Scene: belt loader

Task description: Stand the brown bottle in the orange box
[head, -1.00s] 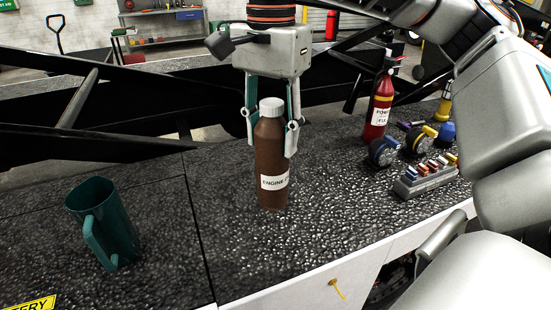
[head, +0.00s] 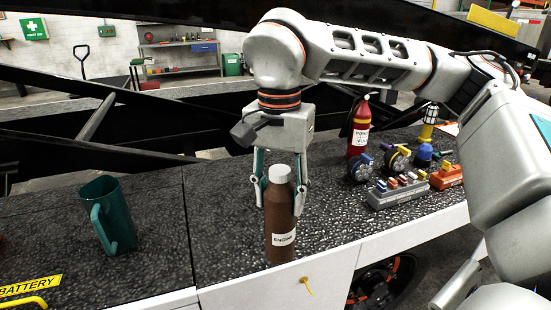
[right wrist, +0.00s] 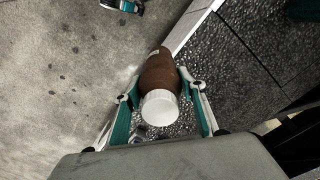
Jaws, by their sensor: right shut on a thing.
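The brown bottle (head: 281,222) has a white cap and a white label, and it is upright. My right gripper (head: 279,197) is shut on its upper body. In the head view the bottle's base overlaps the counter's front edge. In the right wrist view the bottle (right wrist: 159,70) sits between the two fingers, cap toward the camera, close to the counter edge with floor to the left. I cannot make out the orange box for certain in these frames. My left gripper is not in view.
A dark, rough-topped counter (head: 225,215) holds a green mug (head: 113,225) at left. At right are a red bottle (head: 359,128), a grey rack (head: 396,194) and a small orange block-like item (head: 447,177).

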